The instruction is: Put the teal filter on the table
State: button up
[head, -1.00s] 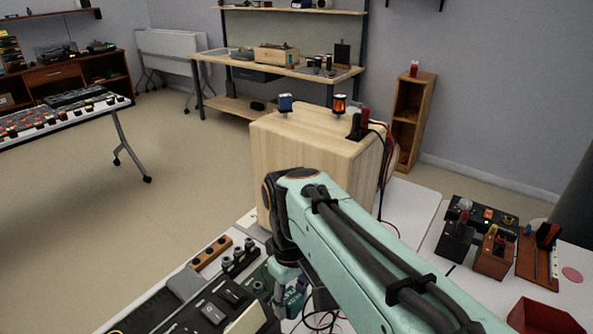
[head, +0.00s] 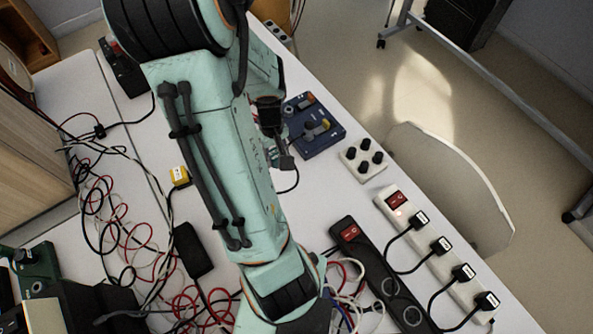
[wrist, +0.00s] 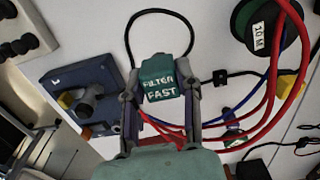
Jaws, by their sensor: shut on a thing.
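The teal filter (wrist: 158,70) is a small block with white lettering that reads "FILTER FAST" in the wrist view. My gripper (wrist: 160,84) is shut on it, one finger on each side. A black cable loops out from behind the filter. Below it in the picture is the white table (wrist: 222,100); I cannot tell whether the filter touches it. In the head view my arm crosses the white table (head: 345,200) and hides the filter or most of it.
A blue box with knobs (head: 325,143) is close by; it is left of my gripper in the wrist view (wrist: 62,77). A white knob block (head: 350,169), power strips (head: 371,259) and tangled cables (head: 120,235) lie around. A labelled spool (wrist: 240,22) is at right.

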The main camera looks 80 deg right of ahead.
aim_at(276, 154)
notch_tip(276, 154, down, 7)
jog(key=shift+f, duration=0.2)
dwell(0.3)
jog(key=o, duration=1)
jog(key=shift+f, duration=0.1)
jog(key=shift+o, duration=0.2)
notch_tip(276, 154, up, 12)
jog(key=shift+r, duration=0.15)
